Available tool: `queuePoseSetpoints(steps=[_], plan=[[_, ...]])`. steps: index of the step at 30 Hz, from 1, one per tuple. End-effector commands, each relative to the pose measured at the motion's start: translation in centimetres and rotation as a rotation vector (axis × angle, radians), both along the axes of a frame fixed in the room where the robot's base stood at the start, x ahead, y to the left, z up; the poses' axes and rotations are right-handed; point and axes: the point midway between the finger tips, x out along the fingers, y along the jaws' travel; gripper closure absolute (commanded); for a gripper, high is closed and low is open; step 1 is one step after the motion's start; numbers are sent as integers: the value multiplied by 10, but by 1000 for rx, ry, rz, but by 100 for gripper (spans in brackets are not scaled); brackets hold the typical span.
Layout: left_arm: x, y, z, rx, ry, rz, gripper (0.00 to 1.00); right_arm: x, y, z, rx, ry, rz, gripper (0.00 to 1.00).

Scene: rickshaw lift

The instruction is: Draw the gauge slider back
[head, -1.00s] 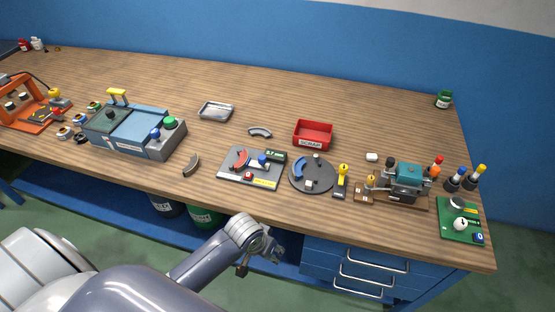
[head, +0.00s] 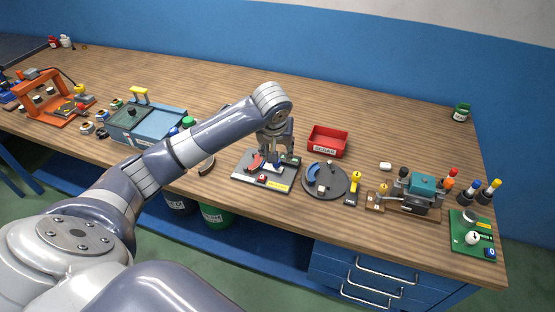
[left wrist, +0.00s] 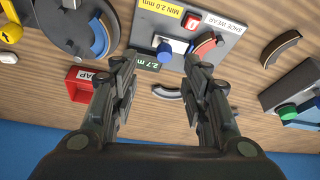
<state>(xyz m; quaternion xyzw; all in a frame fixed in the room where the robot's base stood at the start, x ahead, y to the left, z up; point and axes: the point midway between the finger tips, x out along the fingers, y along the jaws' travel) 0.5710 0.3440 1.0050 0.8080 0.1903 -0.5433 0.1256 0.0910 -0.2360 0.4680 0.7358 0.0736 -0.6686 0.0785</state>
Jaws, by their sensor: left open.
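The shoe wear gauge (head: 243,172) is a grey plate on the bench, with a yellow label, a red button and a dark readout. In the left wrist view the gauge (left wrist: 150,22) shows a blue slider knob (left wrist: 164,49) beside a red curved shoe (left wrist: 205,44). The readout (left wrist: 147,63) shows 2.7 m, partly hidden by a finger. My left gripper (head: 273,160) points down over the gauge. In the left wrist view my left gripper (left wrist: 159,62) is open, with the knob between its fingertips in the picture; I cannot tell whether they touch it. My right gripper is out of view.
A round grey turntable (head: 318,188) with a blue shoe stands close right of the gauge. A red scrap bin (head: 327,141) is behind it. A loose curved shoe (head: 206,165) and a blue-grey machine (head: 150,122) lie left.

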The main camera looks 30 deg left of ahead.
Motion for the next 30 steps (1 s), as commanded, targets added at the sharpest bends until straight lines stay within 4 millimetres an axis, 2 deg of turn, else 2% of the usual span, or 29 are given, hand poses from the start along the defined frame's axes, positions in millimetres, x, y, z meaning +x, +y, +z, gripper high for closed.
queuePoseSetpoints(steps=[2,5,8,15,21,30], plan=[[3,8,7,0,-3,30,57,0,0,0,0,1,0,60],[6,11,6,-2,-3,43,57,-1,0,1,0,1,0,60],[9,13,-5,-2,0,42,57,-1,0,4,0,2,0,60],[24,21,-47,-2,-1,41,57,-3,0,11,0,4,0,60],[35,27,-76,-1,-2,39,57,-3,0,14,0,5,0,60],[40,30,-90,0,-5,38,57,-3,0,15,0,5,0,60]])
